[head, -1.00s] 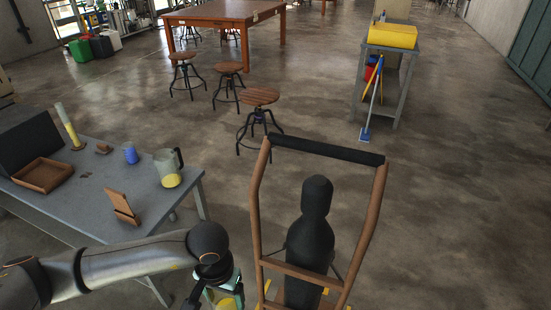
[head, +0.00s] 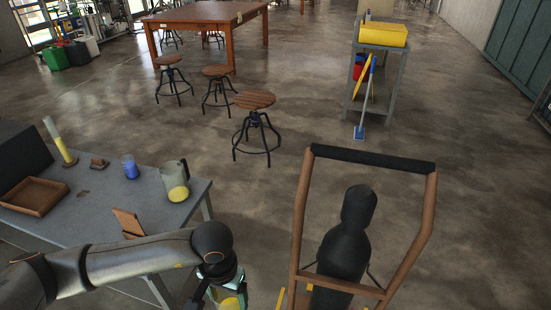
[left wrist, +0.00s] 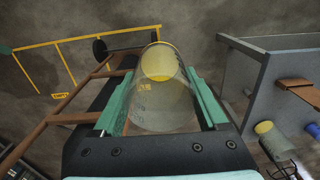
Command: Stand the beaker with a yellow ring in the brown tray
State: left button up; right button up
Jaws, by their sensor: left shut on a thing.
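My left gripper (head: 222,292) is shut on a clear glass beaker (head: 229,302) with yellow on it, low in the head view and apart from the table. In the left wrist view the beaker (left wrist: 160,100) sits between green fingers, with yellow at its far end; whether this is a ring is not clear. The brown tray (head: 62,189) lies on the left part of the grey table and looks empty. My right gripper is in neither view.
The grey table (head: 95,218) also carries a jug (head: 175,180), a blue beaker (head: 130,168), a tall cylinder (head: 58,140), a wooden stand (head: 128,223) and a dark box (head: 20,152). A hand truck (head: 299,225) with a black cylinder (head: 345,245) stands close at right. Stools (head: 254,101) stand beyond.

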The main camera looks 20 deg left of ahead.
aim_at(35, 196)
jog(key=j+z, duration=0.25)
jog(key=j, duration=2.1)
jog(key=j+u, duration=0.15)
jog(key=j, duration=1.45)
jog(key=j+u, duration=0.15)
jog(key=j, duration=0.2)
jog(key=i+j+u, duration=0.1)
jog(key=j, duration=0.2)
